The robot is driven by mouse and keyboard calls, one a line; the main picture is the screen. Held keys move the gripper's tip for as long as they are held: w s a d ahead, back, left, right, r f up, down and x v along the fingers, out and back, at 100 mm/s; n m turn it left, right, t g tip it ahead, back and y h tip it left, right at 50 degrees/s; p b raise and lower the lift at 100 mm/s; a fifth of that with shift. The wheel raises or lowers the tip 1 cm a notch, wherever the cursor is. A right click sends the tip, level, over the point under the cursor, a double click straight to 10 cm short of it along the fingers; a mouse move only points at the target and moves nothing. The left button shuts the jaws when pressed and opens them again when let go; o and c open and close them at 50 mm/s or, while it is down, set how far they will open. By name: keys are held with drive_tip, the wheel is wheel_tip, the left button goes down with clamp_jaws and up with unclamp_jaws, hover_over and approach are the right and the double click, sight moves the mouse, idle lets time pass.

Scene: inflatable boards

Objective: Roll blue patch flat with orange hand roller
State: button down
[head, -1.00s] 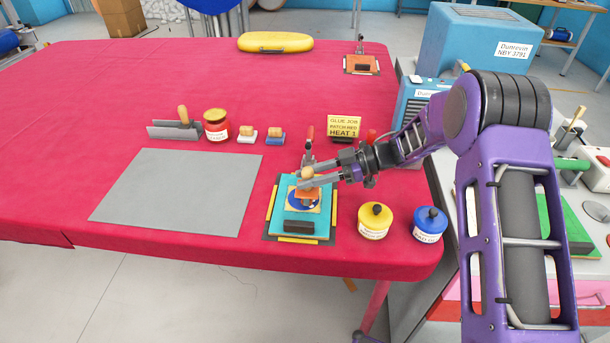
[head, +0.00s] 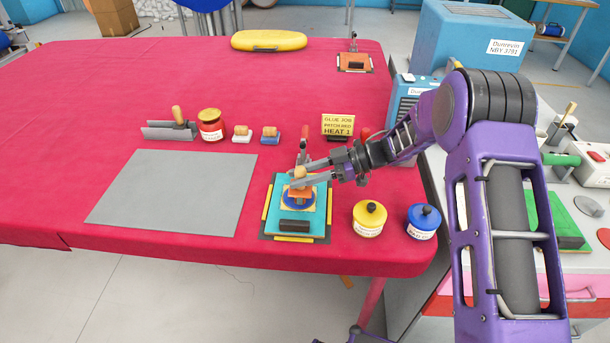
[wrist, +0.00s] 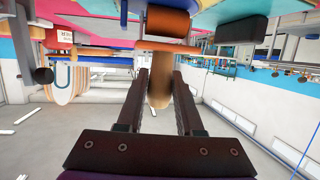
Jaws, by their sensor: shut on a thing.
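My gripper (head: 298,181) is shut on the wooden handle of the orange hand roller (head: 299,194). The wrist view, which looks upside down, shows the handle between both fingers (wrist: 160,85) and the orange roller (wrist: 168,23) beyond them. The roller is over the round blue patch (head: 291,204), which lies on a cream square on the teal board (head: 281,218). The roller hides part of the patch. It seems to touch the patch, but I cannot be sure of contact.
A dark block (head: 295,225) sits at the board's near end and a red-handled clamp (head: 304,140) behind it. Yellow (head: 369,220) and blue (head: 422,223) jars stand to the right. A grey sheet (head: 172,190) lies left. The table behind is mostly clear.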

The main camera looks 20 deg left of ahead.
drive_tip(key=shift+s+a+p, duration=0.2)
drive_tip(key=shift+s+a, duration=0.1)
drive_tip(key=shift+a, duration=0.65)
drive_tip(key=shift+s+a+p, duration=0.15)
drive_tip(key=shift+s+a, duration=0.1)
drive_tip(key=shift+a, duration=0.65)
drive_tip(key=shift+w+d+f, duration=0.1)
drive_tip(key=shift+w+d, duration=0.05)
drive_tip(key=shift+d, duration=0.4)
drive_tip(key=shift+w+d, duration=0.15)
drive_tip(key=shift+d, duration=0.45)
drive_tip(key=shift+w+d+p, duration=0.3)
drive_tip(key=shift+d+p, duration=0.1)
drive_tip(key=shift+d, duration=0.45)
drive_tip(key=shift+w+d, duration=0.25)
drive_tip(key=shift+d, duration=0.7)
drive_tip(key=shift+p, duration=0.3)
